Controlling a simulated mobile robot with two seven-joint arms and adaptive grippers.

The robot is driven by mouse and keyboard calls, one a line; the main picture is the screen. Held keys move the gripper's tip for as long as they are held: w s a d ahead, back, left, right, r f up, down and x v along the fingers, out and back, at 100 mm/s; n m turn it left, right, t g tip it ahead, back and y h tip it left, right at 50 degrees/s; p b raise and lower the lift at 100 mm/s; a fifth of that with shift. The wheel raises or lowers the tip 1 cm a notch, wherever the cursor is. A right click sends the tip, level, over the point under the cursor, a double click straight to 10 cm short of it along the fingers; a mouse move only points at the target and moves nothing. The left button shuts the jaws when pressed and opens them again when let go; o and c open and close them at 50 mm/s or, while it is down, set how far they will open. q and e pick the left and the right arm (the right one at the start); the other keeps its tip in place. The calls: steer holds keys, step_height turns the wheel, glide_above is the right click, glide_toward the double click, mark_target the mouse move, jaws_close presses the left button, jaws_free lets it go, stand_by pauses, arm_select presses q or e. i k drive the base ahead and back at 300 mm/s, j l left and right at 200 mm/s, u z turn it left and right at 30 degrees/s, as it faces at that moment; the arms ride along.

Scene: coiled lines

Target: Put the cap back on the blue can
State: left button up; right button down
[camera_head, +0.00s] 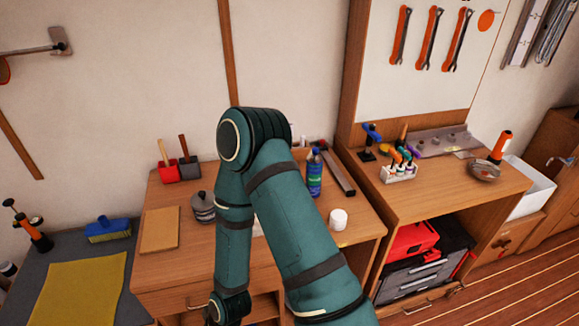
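The blue can (314,175) stands upright on the wooden desk (178,262), just right of my arm. It has a green and white label and a narrower top; whether a cap is on it is too small to tell. A small white round piece (338,219) sits on the desk in front of and right of the can. It could be the cap, but I cannot be sure. One teal arm of mine rises from the bottom, bends over the desk and comes down at the left. No gripper fingers show, and my arm hides the middle of the desk.
A dark lidded pot (203,207), a wooden board (159,230) and red and dark holders (179,169) stand at the desk's left. The desk's right front is mostly clear.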

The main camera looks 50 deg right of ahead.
mark_target(314, 162)
steer(key=z, duration=1.75)
